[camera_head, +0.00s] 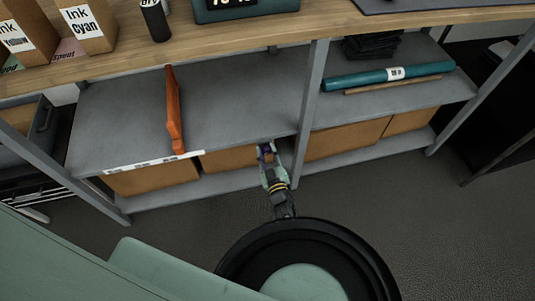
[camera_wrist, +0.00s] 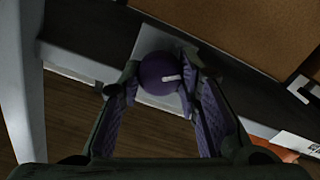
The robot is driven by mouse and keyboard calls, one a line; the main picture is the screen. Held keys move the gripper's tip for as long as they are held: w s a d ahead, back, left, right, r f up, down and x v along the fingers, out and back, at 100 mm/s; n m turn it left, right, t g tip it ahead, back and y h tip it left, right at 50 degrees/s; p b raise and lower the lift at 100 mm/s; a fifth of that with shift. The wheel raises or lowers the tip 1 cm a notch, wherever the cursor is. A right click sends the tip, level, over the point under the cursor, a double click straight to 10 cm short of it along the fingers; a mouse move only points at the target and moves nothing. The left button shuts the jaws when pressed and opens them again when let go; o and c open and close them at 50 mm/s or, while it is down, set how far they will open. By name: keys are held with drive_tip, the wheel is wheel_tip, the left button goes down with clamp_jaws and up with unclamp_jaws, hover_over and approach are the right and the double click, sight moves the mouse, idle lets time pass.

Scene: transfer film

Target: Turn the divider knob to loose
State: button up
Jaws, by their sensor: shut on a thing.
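The purple round knob (camera_wrist: 158,74) with a short white mark sits on a pale plate (camera_wrist: 152,40) in the wrist view. Its mark points to the right in that view. My gripper (camera_wrist: 152,88) has its purple-padded fingers on either side of the knob, shut on it. In the head view my gripper (camera_head: 266,152) is at the front edge of the grey shelf, near the middle post; the knob cannot be made out clearly there. The orange divider (camera_head: 173,112) stands upright on the left shelf, and a bit of orange shows at the lower right of the wrist view (camera_wrist: 284,152).
A white label strip (camera_head: 154,161) runs along the shelf's front edge. Cardboard boxes (camera_head: 345,139) fill the lower shelf. A teal roll (camera_head: 388,76) lies on the right shelf. The wooden top (camera_head: 232,33) carries ink boxes (camera_head: 85,25). The left shelf is bare beside the divider.

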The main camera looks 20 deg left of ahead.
drive_tip(key=n+b, duration=0.2)
drive_tip(key=n, duration=0.3)
drive_tip(key=shift+f+n+b, duration=0.15)
drive_tip(key=shift+n+b, duration=0.15)
drive_tip(key=n+b, duration=0.2)
drive_tip(key=n, duration=0.3)
drive_tip(key=shift+n, duration=0.3)
drive_tip(key=o, duration=1.1)
drive_tip(key=shift+o, duration=0.2)
drive_tip(key=shift+a, duration=0.1)
